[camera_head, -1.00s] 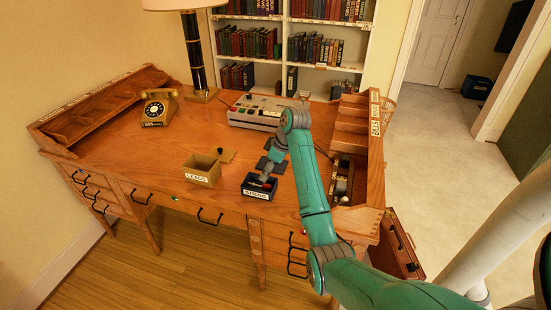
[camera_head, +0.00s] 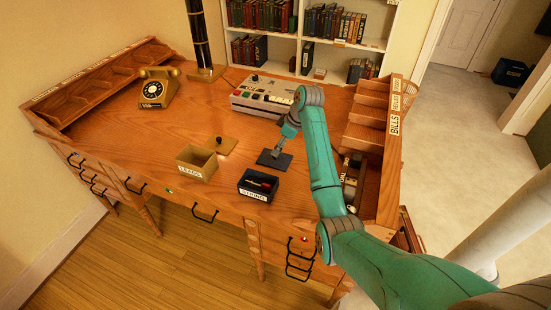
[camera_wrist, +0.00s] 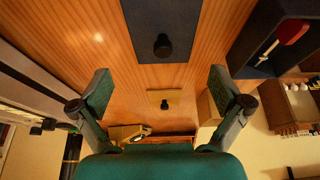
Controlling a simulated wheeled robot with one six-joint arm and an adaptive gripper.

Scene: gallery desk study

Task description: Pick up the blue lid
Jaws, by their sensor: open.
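The blue lid (camera_head: 268,161) is a flat, dark square lying on the desk behind the blue box (camera_head: 259,185) labelled "STRING". In the wrist view the lid (camera_wrist: 180,18) shows at the top, with a round black knob (camera_wrist: 163,46) on it. My gripper (camera_head: 279,151) is above the lid in the head view and hides part of it. In the wrist view my gripper (camera_wrist: 162,88) is open and empty, its two fingers wide apart. The knob lies beyond the fingertips in that picture, near the middle between them. I see no contact with the lid.
The open box holds a red-handled tool (camera_wrist: 293,29). Left of it stand a tan "LEADS" box (camera_head: 197,162) and a tan lid (camera_head: 222,145). A grey recorder (camera_head: 264,95) is behind, and wooden pigeonholes (camera_head: 372,112) are at right. The desk's left middle is clear.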

